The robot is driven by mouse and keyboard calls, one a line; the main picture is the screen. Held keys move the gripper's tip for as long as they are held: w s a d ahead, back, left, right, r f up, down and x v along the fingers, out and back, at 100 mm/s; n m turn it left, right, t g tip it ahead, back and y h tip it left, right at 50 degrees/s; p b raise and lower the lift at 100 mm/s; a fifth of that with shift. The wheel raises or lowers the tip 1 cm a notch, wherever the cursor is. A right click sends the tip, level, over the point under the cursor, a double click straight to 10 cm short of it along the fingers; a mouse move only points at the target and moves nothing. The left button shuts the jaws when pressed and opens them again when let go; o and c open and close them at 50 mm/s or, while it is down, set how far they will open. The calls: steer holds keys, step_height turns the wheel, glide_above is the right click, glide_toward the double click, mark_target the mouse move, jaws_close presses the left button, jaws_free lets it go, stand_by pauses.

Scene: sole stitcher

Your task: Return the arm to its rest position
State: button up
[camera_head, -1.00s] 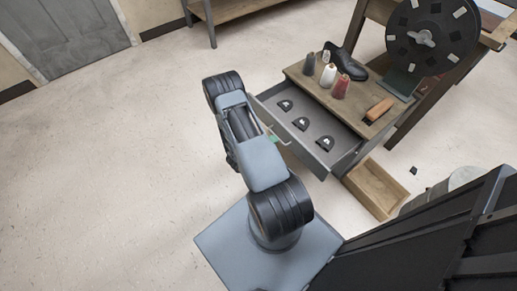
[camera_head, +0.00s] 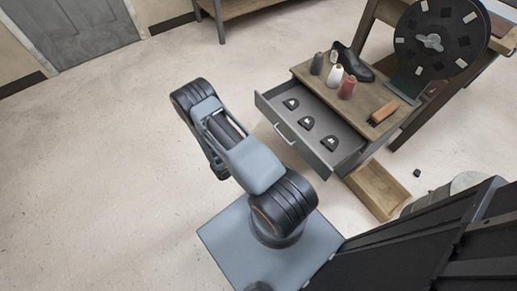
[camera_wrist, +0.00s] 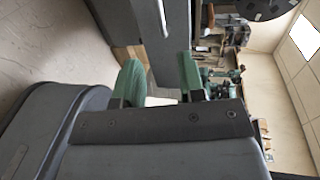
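My arm shows in the head view, folded over its grey base plate, with its elbow to the left of the open drawer (camera_head: 278,118). My gripper is hidden behind the arm there. In the wrist view my gripper (camera_wrist: 160,78) has its two green fingers spread, with nothing held between them. A grey panel with a light handle, apparently the drawer front (camera_wrist: 172,48), lies beyond the fingers. In the head view the drawer stands pulled out, with its handle (camera_head: 285,134) clear of my arm and several dark parts (camera_head: 306,123) inside.
The bench (camera_head: 370,104) holds thread cones (camera_head: 335,75), a black shoe (camera_head: 352,64) and a brown block (camera_head: 384,112). A large black wheel (camera_head: 434,41) stands behind. A wooden box (camera_head: 376,189) is below the drawer. Open floor (camera_head: 90,170) lies to the left.

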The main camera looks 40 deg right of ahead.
stand_by(0.3)
steer(key=s+a+r+m+g+y+p, duration=0.1)
steer(key=s+a+r+m+g+y, duration=0.15)
steer(key=s+m+g, duration=0.65)
steer(key=w+a+r+m+t+y+p, duration=0.2)
steer(key=r+m+p, duration=0.6)
steer(key=r, duration=1.1)
steer(key=w+a+r+m+t+y+p, duration=0.2)
steer(key=a+r+m+t+y+p, duration=0.4)
steer(key=r, duration=1.4)
steer(key=w+a+r+m+t+y+p, duration=0.2)
steer(key=a+r+m+t+y+p, duration=0.3)
steer(key=r+m+p, duration=0.6)
step_height(320, 180, up, 9)
steer(key=shift+a+f+m+t+p, duration=0.15)
steer(key=shift+a+m+t+p, duration=0.25)
steer(key=shift+m+t, duration=0.15)
